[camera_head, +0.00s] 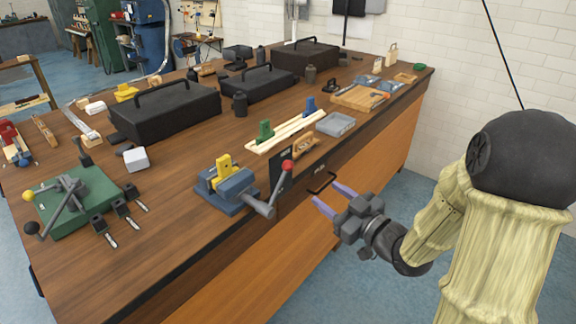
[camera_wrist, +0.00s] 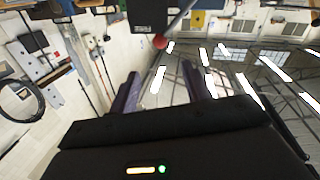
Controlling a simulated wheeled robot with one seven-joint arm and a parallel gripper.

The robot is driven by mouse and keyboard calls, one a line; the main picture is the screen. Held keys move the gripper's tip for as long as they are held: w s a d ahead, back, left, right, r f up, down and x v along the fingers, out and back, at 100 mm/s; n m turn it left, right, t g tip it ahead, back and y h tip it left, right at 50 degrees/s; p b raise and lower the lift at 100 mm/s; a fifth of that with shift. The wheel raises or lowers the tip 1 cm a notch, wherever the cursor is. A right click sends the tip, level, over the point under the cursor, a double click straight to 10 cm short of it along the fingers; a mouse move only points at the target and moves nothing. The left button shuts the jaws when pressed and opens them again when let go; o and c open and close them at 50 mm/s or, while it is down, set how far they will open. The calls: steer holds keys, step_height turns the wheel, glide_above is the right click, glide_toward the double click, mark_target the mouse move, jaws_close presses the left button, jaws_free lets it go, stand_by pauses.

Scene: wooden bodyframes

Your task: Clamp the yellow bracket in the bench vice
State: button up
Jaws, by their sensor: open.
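The bench vice (camera_head: 238,193), blue-grey, stands near the front edge of the wooden bench in the head view. The yellow bracket (camera_head: 223,165) stands upright at its jaws; I cannot tell whether they press on it. The vice's grey lever (camera_head: 273,196) slants up to a red knob (camera_head: 288,166), and a red knob (camera_wrist: 159,41) also shows in the wrist view. My gripper (camera_head: 327,194) is open and empty, off the bench's front edge, right of the lever and apart from it. Its two purple fingers (camera_wrist: 162,90) stand apart in the wrist view.
A green base with levers (camera_head: 85,210) and a white block (camera_head: 135,159) lie left of the vice. Black toolboxes (camera_head: 165,108) stand behind. Wooden strips with green and blue clamps (camera_head: 286,132) and a grey tray (camera_head: 335,124) lie right. A drawer handle (camera_head: 321,182) projects from the bench front.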

mark_target(292, 169)
steer(key=p+x, duration=0.1)
steer(key=x, duration=1.4)
steer(key=shift+w+a+p, duration=0.25)
steer(key=shift+p, duration=0.15)
jaws_close()
